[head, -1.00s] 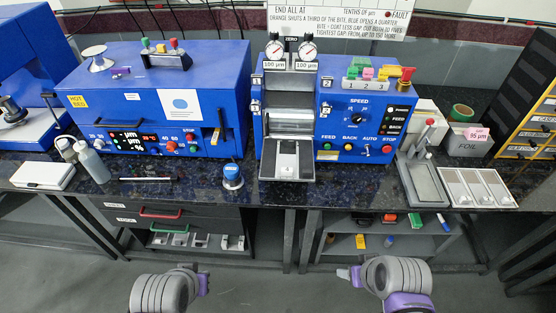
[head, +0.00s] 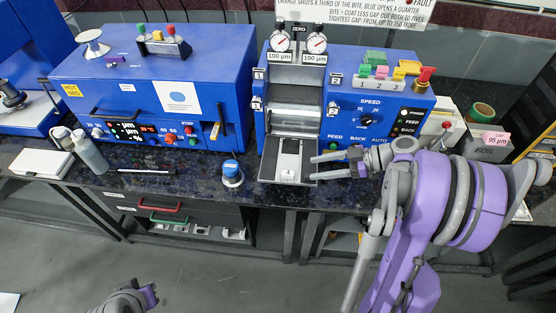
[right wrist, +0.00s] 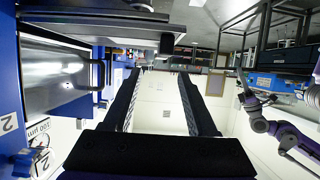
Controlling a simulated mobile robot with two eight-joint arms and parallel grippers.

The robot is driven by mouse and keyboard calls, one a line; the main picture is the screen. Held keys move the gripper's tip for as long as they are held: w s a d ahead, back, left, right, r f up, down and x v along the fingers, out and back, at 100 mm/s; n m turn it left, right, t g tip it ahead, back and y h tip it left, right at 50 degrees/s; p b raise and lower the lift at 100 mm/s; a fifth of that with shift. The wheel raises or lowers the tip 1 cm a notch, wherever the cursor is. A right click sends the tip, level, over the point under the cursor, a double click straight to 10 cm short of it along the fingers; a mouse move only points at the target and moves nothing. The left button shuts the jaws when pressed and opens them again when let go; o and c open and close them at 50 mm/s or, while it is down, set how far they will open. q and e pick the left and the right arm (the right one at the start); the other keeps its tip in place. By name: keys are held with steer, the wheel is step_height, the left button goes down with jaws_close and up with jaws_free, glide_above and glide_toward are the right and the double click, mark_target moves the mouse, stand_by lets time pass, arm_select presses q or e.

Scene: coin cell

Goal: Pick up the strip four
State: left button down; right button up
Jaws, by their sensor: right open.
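A pale strip (head: 291,152) lies on the output tray (head: 268,171) in front of the blue roller machine (head: 372,97). A small white tag (head: 288,174) sits at its near end; its mark is too small to read surely. My right gripper (head: 313,167) is open and empty, with its two fingers pointing left at the tray's right edge. In the right wrist view, its dark fingers (right wrist: 160,105) are spread with nothing between them. My left gripper (head: 150,293) is low at the bottom left, away from the bench; its jaws are not clear.
A second blue machine (head: 160,95) stands further left. My right arm covers the bench's right part.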

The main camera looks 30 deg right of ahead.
mark_target(292, 173)
steer(key=x, duration=0.3)
steer(key=shift+w+a+f, duration=0.1)
steer(key=shift+a+f, duration=0.1)
steer(key=shift+a, duration=0.1)
steer(key=p+x, duration=0.1)
steer(key=x, duration=0.4)
steer(key=shift+w+a+f, duration=0.2)
steer(key=shift+a, duration=0.15)
steer(key=shift+s, duration=0.1)
jaws_close()
